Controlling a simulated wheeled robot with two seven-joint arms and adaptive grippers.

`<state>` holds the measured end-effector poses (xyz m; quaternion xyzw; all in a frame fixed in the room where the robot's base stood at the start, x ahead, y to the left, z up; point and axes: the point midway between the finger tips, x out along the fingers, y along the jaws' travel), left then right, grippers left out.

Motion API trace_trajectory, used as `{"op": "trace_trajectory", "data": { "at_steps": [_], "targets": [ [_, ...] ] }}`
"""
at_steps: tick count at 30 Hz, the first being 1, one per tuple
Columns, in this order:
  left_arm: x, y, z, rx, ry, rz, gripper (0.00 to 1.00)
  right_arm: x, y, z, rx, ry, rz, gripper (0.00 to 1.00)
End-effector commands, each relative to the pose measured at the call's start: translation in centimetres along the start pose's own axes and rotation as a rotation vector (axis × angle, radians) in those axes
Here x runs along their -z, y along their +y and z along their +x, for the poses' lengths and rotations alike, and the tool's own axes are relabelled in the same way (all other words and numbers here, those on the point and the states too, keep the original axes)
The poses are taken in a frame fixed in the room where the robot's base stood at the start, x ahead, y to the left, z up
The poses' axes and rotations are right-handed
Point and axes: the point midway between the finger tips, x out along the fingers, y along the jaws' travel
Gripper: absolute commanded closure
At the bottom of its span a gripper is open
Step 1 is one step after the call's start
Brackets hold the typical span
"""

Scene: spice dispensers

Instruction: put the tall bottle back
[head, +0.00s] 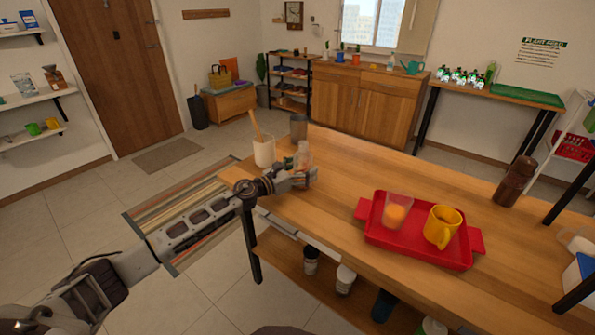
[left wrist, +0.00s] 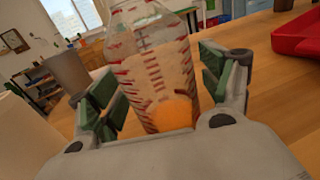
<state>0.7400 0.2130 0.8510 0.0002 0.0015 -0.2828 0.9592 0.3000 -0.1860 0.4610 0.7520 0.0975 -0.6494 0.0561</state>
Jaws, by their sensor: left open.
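A clear bottle with red markings (left wrist: 150,60) stands upright on the wooden table between the two open fingers of my left gripper (left wrist: 155,95). A round orange patch shows low in the bottle; I cannot tell if it is inside. In the head view the bottle (head: 303,156) is partly hidden by my left gripper (head: 296,172), at the table's left end. The fingers have green pads and appear not to be closed on it. A dark brown bottle (head: 514,182) stands upright at the right of the table. My right gripper is not in view.
A white cup with a wooden utensil (head: 264,153) and a grey cup (head: 298,127) stand close to the clear bottle. A red tray (head: 390,248) holds a clear cup with orange contents (head: 397,211) and a yellow mug (head: 441,227). The table's middle (head: 380,170) is clear.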

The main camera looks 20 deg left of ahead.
Motion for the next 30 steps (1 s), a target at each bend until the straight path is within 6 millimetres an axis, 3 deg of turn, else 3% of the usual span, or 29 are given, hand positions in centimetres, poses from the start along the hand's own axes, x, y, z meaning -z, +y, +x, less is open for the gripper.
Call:
{"op": "trace_trajectory", "data": {
  "at_steps": [8, 30],
  "targets": [
    [-0.2, 0.0, -0.4, 0.0, 0.001, -0.001, 0.21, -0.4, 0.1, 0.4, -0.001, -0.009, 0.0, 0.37],
    [-0.2, 0.0, -5.8, 0.0, 0.001, 0.0, 0.21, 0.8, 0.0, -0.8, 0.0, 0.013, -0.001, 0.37]
  ]
}}
